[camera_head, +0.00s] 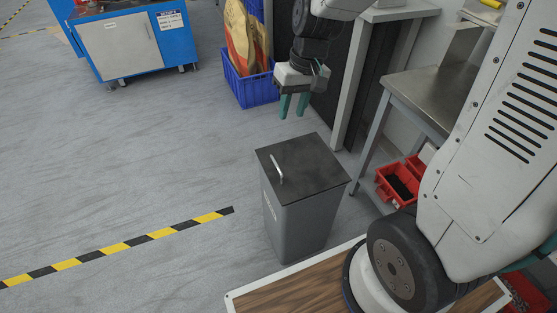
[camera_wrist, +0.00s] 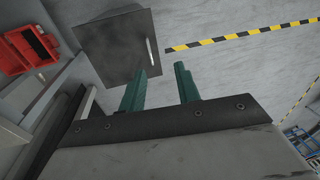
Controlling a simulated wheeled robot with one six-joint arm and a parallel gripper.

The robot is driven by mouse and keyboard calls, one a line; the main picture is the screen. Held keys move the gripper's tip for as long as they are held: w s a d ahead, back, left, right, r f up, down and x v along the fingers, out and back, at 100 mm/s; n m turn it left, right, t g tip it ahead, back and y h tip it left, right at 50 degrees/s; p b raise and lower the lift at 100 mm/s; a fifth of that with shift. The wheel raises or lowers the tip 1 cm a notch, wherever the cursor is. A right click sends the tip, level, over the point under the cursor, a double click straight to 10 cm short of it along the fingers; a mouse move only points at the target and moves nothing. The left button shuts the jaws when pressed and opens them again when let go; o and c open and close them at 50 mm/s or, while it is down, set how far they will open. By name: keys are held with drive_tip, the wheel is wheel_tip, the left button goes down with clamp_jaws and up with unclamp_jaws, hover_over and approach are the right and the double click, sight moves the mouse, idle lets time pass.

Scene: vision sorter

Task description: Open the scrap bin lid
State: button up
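The scrap bin (camera_head: 298,228) is a grey upright box standing on the floor. Its dark lid (camera_head: 312,167) lies flat and closed on top. A thin silver bar handle (camera_head: 278,170) sits near the lid's left edge. My gripper (camera_head: 293,108) has green fingers pointing down and is above and behind the bin, apart from it. In the wrist view its two fingers (camera_wrist: 160,70) are spread with nothing between them. That view also shows the lid (camera_wrist: 112,45) and the handle (camera_wrist: 152,52), which lies just beyond the fingertips. The inside of the bin is hidden.
A metal table (camera_head: 430,95) and red bins (camera_head: 400,184) stand right of the scrap bin. A blue crate (camera_head: 246,88) with sacks stands behind. A wood-topped surface (camera_head: 290,292) is in front. The floor to the left is clear, with a striped line (camera_head: 130,243).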

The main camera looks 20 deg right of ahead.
drive_tip(key=w+f, duration=0.4)
drive_tip(key=f, duration=0.3)
drive_tip(key=w+f, duration=0.4)
drive_tip(key=f, duration=0.4)
approach(277, 165)
drive_tip(key=shift+m+g, duration=0.3)
drive_tip(key=f, duration=0.2)
drive_tip(key=a+f, duration=0.1)
drive_tip(key=f, duration=0.4)
drive_tip(key=shift+w+a+f, duration=0.25)
drive_tip(key=shift+a+f, duration=0.05)
clamp_jaws()
